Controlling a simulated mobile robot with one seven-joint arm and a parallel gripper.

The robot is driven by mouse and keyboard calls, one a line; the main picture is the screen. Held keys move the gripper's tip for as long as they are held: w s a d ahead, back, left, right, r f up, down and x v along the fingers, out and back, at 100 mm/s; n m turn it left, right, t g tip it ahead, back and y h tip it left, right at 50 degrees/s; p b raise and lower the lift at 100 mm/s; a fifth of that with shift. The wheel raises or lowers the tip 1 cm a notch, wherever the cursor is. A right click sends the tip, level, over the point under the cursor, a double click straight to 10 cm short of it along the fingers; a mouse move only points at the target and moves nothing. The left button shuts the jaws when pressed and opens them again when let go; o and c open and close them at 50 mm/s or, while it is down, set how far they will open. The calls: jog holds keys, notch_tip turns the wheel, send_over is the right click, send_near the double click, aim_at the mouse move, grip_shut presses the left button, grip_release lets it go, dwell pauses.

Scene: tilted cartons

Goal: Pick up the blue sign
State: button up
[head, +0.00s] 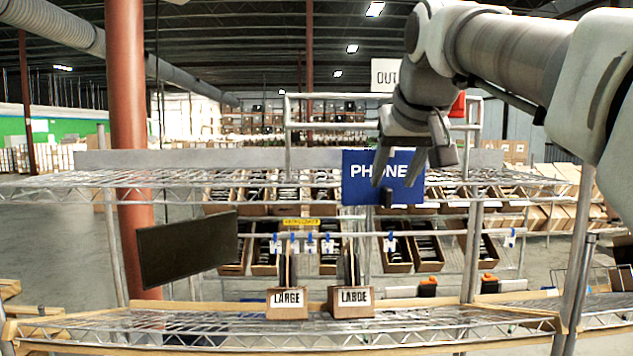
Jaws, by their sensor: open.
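The blue sign (358,188) with white "PHONE" lettering hangs at the edge of the upper wire shelf, right of the middle in the head view. My gripper (396,178) points down over the right part of the sign, its fingers apart and nothing visibly held between them. The fingers and wrist hide some of the sign's right side. A small dark piece (386,197) shows low on the sign below the fingers. I cannot tell whether the fingers touch the sign or are only in front of it.
The upper wire shelf (230,178) crosses the view. Two cartons marked "LARGE" (287,312) and "LABOE" (351,311) stand on the lower wire shelf (440,325). A dark panel (187,250) hangs at left. A red post (127,100) rises behind it.

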aim_at(389, 189)
jog(key=p+x, duration=0.1)
jog(key=x, duration=0.4)
jog(key=shift+w, duration=0.2)
grip_shut()
dwell(1.2)
